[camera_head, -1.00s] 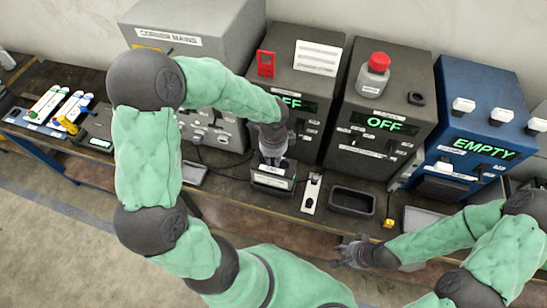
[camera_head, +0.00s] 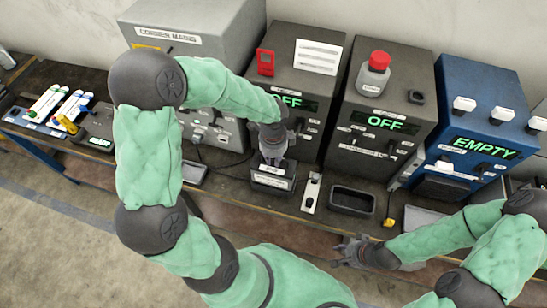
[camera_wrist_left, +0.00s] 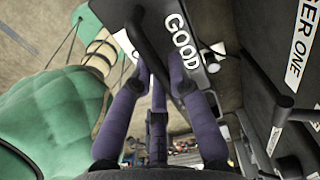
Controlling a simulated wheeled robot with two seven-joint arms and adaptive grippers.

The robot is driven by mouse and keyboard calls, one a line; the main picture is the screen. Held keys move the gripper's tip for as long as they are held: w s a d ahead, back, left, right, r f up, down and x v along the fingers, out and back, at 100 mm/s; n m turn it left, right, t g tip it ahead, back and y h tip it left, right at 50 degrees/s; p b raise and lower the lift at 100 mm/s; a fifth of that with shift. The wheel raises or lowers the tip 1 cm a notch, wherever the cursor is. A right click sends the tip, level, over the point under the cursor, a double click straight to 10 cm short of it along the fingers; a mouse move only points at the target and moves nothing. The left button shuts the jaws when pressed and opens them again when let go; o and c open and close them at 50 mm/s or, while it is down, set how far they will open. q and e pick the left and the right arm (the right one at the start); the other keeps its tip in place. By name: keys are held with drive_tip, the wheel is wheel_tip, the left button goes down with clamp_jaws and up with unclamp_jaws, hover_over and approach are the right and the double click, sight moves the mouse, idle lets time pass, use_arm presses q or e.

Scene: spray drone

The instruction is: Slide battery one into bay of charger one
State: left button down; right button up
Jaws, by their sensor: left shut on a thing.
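Charger one (camera_head: 313,60) is a dark box at the back of the bench with a green OFF display; in the left wrist view its side (camera_wrist_left: 276,50) shows a label ending in "ER ONE". My left gripper (camera_head: 273,158) is shut on a dark battery (camera_head: 271,181) with white labels, low in front of charger one. In the left wrist view the purple fingers (camera_wrist_left: 160,80) close at the battery's handle, beside a "GOOD" label (camera_wrist_left: 183,42). I cannot tell whether the battery touches the bench. The bay is hidden behind my gripper. My right gripper (camera_head: 350,250) is open and empty at the bench's front edge.
A second dark charger (camera_head: 385,90), also reading OFF, and a blue unit (camera_head: 485,110) reading EMPTY stand to the right. A white-labelled piece (camera_head: 312,192) and a black tray (camera_head: 352,200) lie right of the battery. A grey mains cabinet (camera_head: 185,20) stands left.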

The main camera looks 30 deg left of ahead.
sight(273, 165)
use_arm(q)
drive_tip(key=shift+w+f+b, duration=0.1)
drive_tip(key=shift+f+b, duration=1.9)
drive_tip(key=shift+f, duration=0.65)
idle(0.7)
drive_tip(key=c, duration=1.1)
unclamp_jaws()
drive_tip(key=shift+s+f, duration=0.15)
drive_tip(key=shift+s, duration=0.05)
wheel_tip(273, 165, up, 12)
drive_tip(key=shift+r, duration=0.15)
drive_tip(key=shift+w, duration=0.1)
